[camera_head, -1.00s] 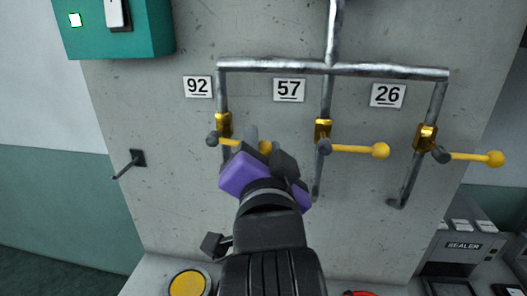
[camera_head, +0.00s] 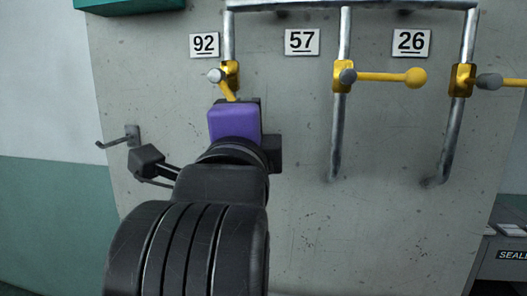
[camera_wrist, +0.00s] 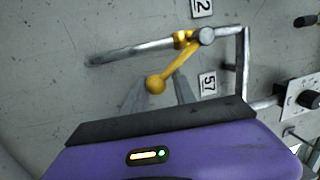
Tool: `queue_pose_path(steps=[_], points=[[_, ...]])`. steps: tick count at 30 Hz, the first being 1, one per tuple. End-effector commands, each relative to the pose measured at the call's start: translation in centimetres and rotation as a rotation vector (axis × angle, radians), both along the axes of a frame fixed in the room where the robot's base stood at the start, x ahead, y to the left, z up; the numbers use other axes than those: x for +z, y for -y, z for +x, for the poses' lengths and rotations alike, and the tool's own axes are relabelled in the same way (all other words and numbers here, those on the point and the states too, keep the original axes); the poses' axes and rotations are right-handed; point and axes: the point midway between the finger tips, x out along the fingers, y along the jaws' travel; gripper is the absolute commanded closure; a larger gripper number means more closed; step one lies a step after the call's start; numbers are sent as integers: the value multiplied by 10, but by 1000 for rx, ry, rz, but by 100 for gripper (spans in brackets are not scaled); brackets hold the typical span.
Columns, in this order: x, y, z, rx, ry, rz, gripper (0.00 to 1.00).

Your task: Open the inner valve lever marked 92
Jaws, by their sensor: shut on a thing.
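The valve lever under the plate marked 92 (camera_head: 204,45) is yellow with a grey pivot. In the head view the lever (camera_head: 229,91) points down and slightly right from its brass valve body, its lower end hidden behind my gripper (camera_head: 235,122). In the wrist view the same lever (camera_wrist: 180,60) runs diagonally from the pivot to its yellow ball (camera_wrist: 155,84), at an acute angle to its pipe. The two grey fingers of my gripper (camera_wrist: 159,80) stand on either side of the ball, shut on it.
Levers under 57 (camera_head: 385,77) and 26 (camera_head: 500,82) point right, across their pipes. A wall hook (camera_head: 120,138) sticks out left of my gripper. A teal box edge (camera_head: 130,5) is at top left. The panel below the pipes is bare.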

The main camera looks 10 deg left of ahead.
Motion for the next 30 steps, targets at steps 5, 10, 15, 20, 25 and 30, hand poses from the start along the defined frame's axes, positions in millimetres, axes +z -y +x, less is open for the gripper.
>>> queue_pose_path(steps=[5,10,15,20,25,30], points=[[-13,-22,-3,21,12,158,100],[-14,-33,-3,21,19,308,100],[-14,-42,-3,20,25,434,100],[-12,-48,-2,19,27,523,100],[-10,-52,-2,18,30,583,100],[-8,-53,-1,17,31,613,100]])
